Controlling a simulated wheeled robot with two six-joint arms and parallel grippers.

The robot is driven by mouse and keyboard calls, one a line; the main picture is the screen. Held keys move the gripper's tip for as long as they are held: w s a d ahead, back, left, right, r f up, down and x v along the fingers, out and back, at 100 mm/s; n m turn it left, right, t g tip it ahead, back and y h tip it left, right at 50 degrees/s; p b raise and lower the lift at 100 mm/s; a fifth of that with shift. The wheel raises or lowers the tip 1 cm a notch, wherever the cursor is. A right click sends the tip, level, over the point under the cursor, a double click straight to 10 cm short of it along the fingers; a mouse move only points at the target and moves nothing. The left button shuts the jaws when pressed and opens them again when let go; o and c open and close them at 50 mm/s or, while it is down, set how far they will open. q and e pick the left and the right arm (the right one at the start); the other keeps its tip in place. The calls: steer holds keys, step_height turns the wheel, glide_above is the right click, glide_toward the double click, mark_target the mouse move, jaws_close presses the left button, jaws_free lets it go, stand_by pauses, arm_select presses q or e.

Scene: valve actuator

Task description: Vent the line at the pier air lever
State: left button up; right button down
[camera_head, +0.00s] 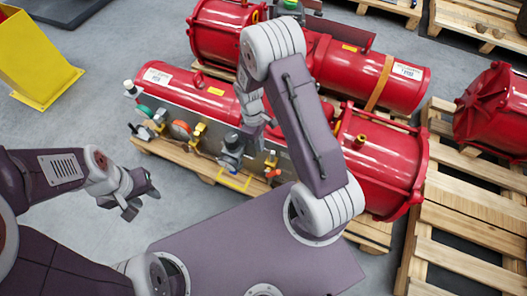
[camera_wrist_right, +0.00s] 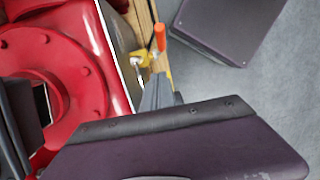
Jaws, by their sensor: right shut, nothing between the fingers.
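An orange-handled lever (camera_wrist_right: 159,37) on a yellow valve body (camera_wrist_right: 144,58) shows in the right wrist view, at the edge of a red actuator. In the head view a small orange-red handle (camera_head: 272,172) sits at the right end of the front fittings. I cannot read any tag naming the pier air lever. My right gripper (camera_head: 262,131) hangs over these fittings, shut and empty. Its grey fingers (camera_wrist_right: 160,92) show just below the yellow valve; contact cannot be told. My left gripper (camera_head: 137,197) is open and empty over the floor, left of the pallet.
Red actuators (camera_head: 385,150) lie on wooden pallets (camera_head: 200,165). Along the near one are a green-faced gauge (camera_head: 145,111), an orange-faced gauge (camera_head: 180,130), a regulator (camera_head: 231,150) and a yellow handle (camera_head: 235,182). A yellow stand (camera_head: 35,60) is at upper left. Grey floor (camera_head: 110,110) is clear on the left.

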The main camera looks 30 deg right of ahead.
steer(key=b, duration=0.3)
glide_toward(271, 173)
step_height(271, 173, down, 4)
steer(key=w+a, duration=0.1)
steer(key=w, duration=0.2)
steer(key=s, duration=0.1)
steer(key=s+d+f, duration=0.1)
steer(key=s, duration=0.1)
steer(key=shift+s+d+f, duration=0.2)
steer(key=shift+f, duration=0.15)
